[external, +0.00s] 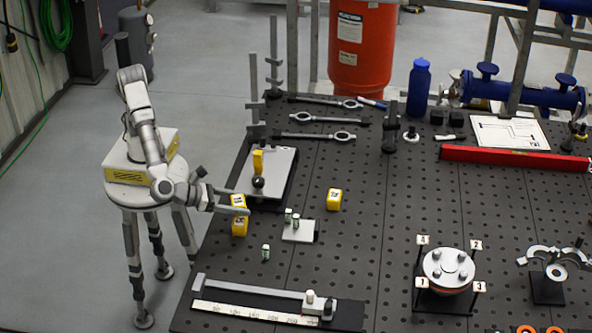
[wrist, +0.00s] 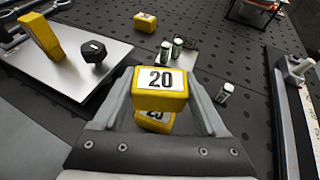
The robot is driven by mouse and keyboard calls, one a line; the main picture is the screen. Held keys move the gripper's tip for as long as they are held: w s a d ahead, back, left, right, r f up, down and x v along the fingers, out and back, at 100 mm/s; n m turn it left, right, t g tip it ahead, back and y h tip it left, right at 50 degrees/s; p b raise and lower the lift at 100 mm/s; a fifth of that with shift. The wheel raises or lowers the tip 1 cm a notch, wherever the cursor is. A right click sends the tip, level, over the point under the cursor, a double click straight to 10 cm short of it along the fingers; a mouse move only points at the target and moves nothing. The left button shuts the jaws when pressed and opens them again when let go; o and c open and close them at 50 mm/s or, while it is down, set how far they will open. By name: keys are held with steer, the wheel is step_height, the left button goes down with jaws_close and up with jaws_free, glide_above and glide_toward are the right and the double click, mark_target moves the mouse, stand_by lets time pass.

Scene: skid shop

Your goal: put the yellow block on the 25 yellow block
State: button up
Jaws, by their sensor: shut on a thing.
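My gripper (external: 247,203) is shut on a yellow block marked 20 (external: 238,201). In the wrist view, the 20 block (wrist: 160,98) sits between the two fingers (wrist: 160,88), with its label facing the camera. A second yellow block (external: 239,226) stands on the table directly below it. In the wrist view this lower block (wrist: 155,125) is mostly hidden by the held one, and its label appears to read 25. The two blocks look nearly in line; I cannot tell whether they touch. Another yellow block (external: 334,199) stands apart to the right.
A grey plate (external: 275,165) with an upright yellow piece (external: 258,161) and a black knob (external: 257,182) lies behind the blocks. Small cylinders (external: 288,216) stand on and near a small plate (external: 299,234) to the right. A long ruler fixture (external: 250,313) lies in front.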

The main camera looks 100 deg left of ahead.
steer(key=shift+f+b, duration=0.35)
steer(key=shift+f, duration=1.4)
steer(key=shift+f, duration=0.15)
steer(key=o, duration=1.4)
steer(key=shift+r, duration=0.25)
steer(key=p+v, duration=0.1)
steer(key=v, duration=1.1)
